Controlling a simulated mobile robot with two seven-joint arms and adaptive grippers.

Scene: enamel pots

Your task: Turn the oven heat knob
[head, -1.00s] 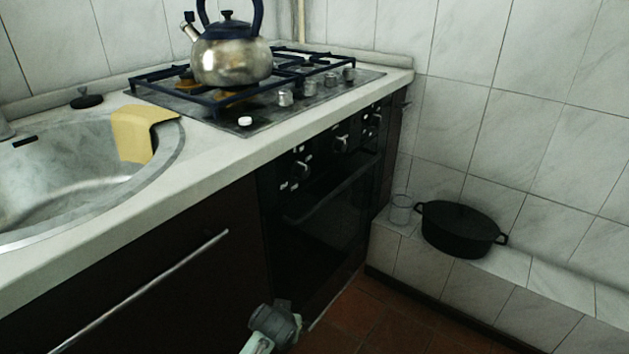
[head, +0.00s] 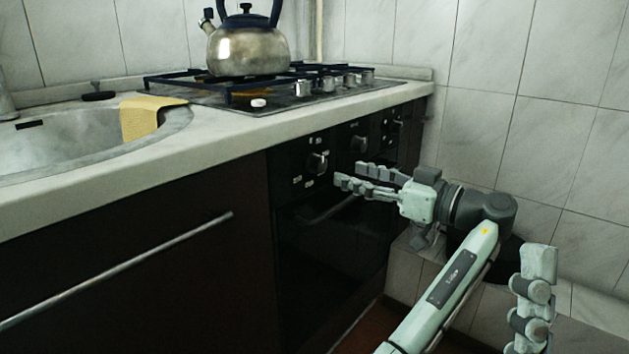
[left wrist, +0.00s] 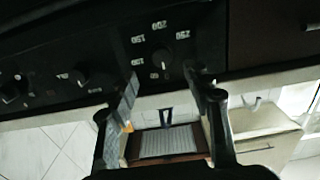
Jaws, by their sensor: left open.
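The oven heat knob (head: 317,162) is the leftmost round knob on the black oven front, with pale numbers around it. It also shows in the left wrist view as a dark knob (left wrist: 163,61) with a light pointer mark and numbers such as 150, 200 and 250. My left gripper (head: 348,175) is in front of the oven, to the right of and slightly below the knob in the head view. Its fingers are apart and empty. In the left wrist view the gripper (left wrist: 165,82) straddles the picture around the knob's column, and no contact shows.
More knobs (head: 357,144) sit to the right on the oven panel. The kettle (head: 248,46) stands on the hob above. The sink (head: 55,150) with a yellow cloth (head: 148,117) is left. The black pot (head: 490,255) on the tiled ledge is mostly behind my arm.

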